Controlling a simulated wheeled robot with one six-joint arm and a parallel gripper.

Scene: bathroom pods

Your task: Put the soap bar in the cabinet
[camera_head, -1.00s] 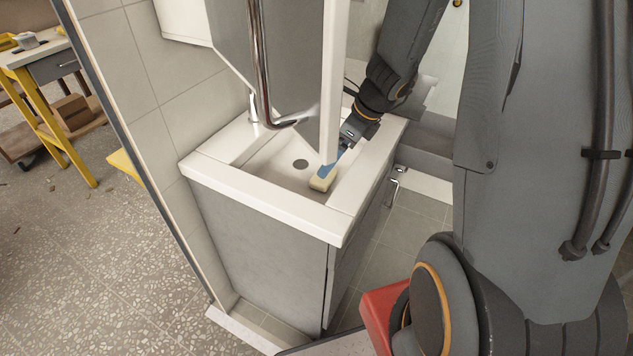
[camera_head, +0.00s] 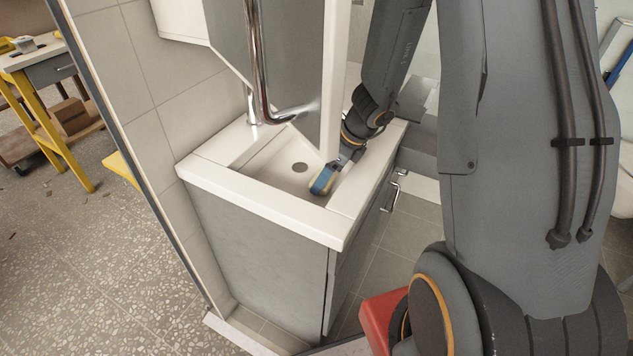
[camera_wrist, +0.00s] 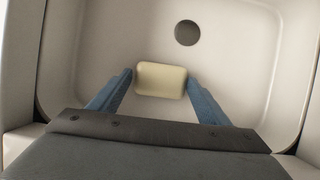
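The pale yellow soap bar (camera_wrist: 161,79) lies in the white sink basin, in front of the round drain. In the head view the soap bar (camera_head: 316,189) is partly hidden by a blue finger. My gripper (camera_wrist: 160,80) reaches down into the basin, with its blue fingers on either side of the bar. The fingers are at or very near its ends; I cannot tell whether they press on it. The grey vanity cabinet (camera_head: 255,250) stands under the sink, with a metal handle (camera_head: 394,190) on its right side.
The white sink rim (camera_head: 265,208) surrounds the basin. A chrome tap pipe (camera_head: 259,65) and a grey, white-edged panel (camera_head: 333,75) hang above it, close to my arm. A tiled wall (camera_head: 150,60) is at left. Tiled floor (camera_head: 385,255) is visible right of the cabinet.

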